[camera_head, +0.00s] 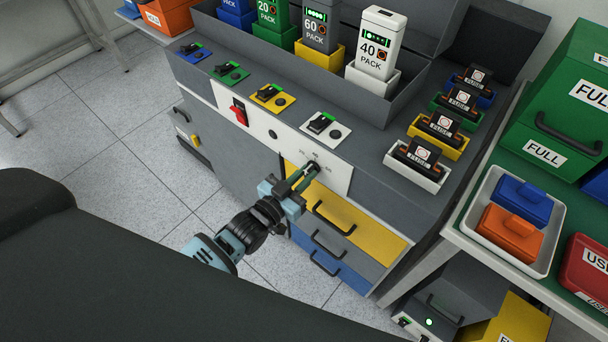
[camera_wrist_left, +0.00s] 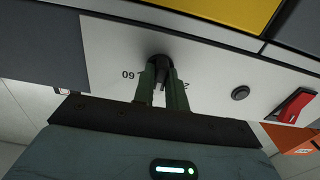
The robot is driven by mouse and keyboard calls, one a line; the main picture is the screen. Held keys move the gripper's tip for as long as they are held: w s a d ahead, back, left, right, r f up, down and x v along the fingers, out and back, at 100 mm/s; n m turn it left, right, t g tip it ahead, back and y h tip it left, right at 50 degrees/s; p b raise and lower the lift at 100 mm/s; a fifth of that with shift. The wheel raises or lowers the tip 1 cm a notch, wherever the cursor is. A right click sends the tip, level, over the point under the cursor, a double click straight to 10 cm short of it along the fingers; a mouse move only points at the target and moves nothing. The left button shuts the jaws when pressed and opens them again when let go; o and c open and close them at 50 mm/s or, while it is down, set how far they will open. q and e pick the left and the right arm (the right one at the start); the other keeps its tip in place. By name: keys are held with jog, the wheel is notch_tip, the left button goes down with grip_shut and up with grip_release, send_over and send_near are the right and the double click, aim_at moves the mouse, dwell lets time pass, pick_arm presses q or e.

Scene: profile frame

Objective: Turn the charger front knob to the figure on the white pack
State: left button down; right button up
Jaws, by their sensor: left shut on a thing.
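The white pack (camera_head: 375,48) stands upright in a white holder at the back of the charger and reads 40. The charger's white front panel (camera_head: 275,133) carries a small dark knob, which shows in the left wrist view (camera_wrist_left: 159,68) with printed figures around it. A 60 shows upside down to its left there, and a partly hidden figure to its right. My left gripper (camera_head: 308,171) is shut on the knob, with a green finger on each side. The fingers hide the figure between them, and I cannot tell exactly where the knob points.
A red switch (camera_head: 239,111) and a round button (camera_head: 273,134) sit on the same panel. Below are a yellow drawer (camera_head: 358,220) and other drawers with handles. Several fuse holders stand on the charger's right side. A green table with boxes stands farther right.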

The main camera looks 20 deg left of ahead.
pick_arm(q)
jog(key=c, duration=1.4)
grip_release()
jog(key=shift+c, duration=0.2)
pick_arm(e)
jog(key=shift+w, duration=0.1)
jog(key=shift+r, duration=0.1)
pick_arm(q)
jog(key=v, duration=0.8)
